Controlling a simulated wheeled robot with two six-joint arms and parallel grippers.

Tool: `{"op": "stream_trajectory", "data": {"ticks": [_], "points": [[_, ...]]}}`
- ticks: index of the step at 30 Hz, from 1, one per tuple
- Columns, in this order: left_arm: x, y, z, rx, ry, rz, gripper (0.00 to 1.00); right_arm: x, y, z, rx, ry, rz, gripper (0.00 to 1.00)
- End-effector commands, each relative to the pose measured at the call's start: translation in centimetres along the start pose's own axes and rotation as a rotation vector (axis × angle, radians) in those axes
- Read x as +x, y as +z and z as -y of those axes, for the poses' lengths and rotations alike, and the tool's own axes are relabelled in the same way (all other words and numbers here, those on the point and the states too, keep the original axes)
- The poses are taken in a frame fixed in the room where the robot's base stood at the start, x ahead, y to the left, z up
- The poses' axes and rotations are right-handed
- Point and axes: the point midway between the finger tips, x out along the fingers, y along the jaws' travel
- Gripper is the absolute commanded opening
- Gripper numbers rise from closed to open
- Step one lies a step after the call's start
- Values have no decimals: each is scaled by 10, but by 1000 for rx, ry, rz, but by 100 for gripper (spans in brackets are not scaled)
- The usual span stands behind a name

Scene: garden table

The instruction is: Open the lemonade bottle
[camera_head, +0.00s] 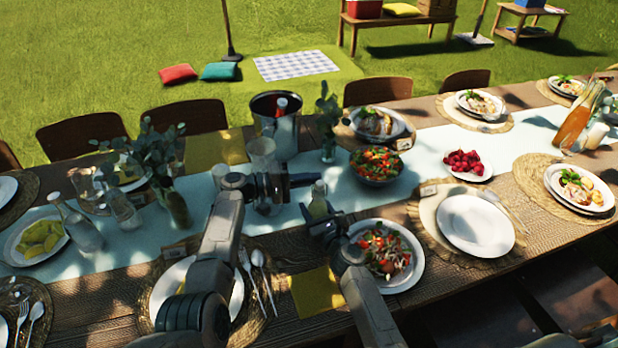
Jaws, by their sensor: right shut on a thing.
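A small clear bottle (318,207), which looks like the lemonade bottle, stands upright near the middle of the table. My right gripper (324,226) is shut on its lower body, coming from the front. My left gripper (306,182) reaches in from the left at the height of the bottle's top, with its fingertips at or very near the cap. The cap is hidden or too small to make out. I cannot tell whether the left fingers touch the cap or are closed.
A salad plate (413,272) lies just right of my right gripper. A metal ice bucket (276,137), a salad bowl (377,172) and a vase (328,150) stand behind. A yellow napkin (316,298) lies in front. A tall carafe (577,125) stands far right.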

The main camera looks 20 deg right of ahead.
Motion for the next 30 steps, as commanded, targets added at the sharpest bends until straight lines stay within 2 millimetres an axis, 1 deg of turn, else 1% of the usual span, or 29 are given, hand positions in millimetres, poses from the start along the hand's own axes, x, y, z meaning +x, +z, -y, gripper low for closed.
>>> {"op": "stream_trajectory", "data": {"ticks": [1, 6, 19, 30], "points": [[1, 3, -2, 1, 4, 4, 0, 0, -1, 1, 2, -3, -2, 9], [0, 8, -4, 0, 3, 4, 0, 0, -1, 1, 1, -3, -2, 9], [0, 9, -4, 0, 1, 2, 0, 0, -1, 1, 0, -2, -2, 10], [0, 23, -7, 0, 2, 1, 0, 0, -1, 1, 0, -2, -3, 10]]}}
